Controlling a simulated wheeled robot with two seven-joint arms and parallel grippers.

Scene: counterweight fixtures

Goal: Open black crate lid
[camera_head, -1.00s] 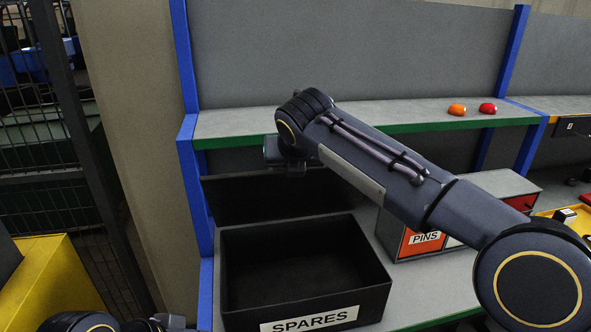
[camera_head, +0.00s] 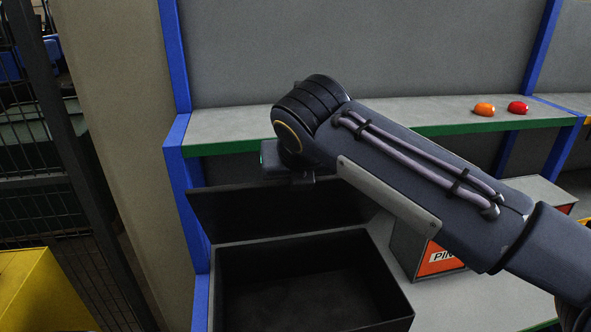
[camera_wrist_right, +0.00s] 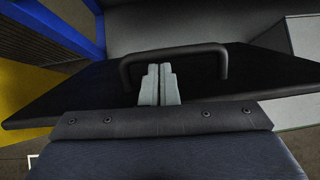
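The black crate (camera_head: 312,236) stands open on the bench at the lower middle of the head view, with its empty-looking inside showing. Its black lid (camera_head: 235,213) is raised behind the opening and also fills much of the right wrist view (camera_wrist_right: 75,88). My right arm reaches across above the crate to the lid; its fingers are hidden in the head view. In the right wrist view, my right gripper (camera_wrist_right: 159,68) has its grey fingers together, within the outline of the lid's black arched handle (camera_wrist_right: 175,51). No handle bar shows between them. My left gripper is out of view.
A shelf (camera_head: 420,121) with a green edge runs above the crate, holding an orange dome (camera_head: 484,110) and a red dome (camera_head: 518,107). A blue post (camera_head: 185,185) stands close left of the crate. The PINS box (camera_head: 441,262) is to the right, partly behind my arm.

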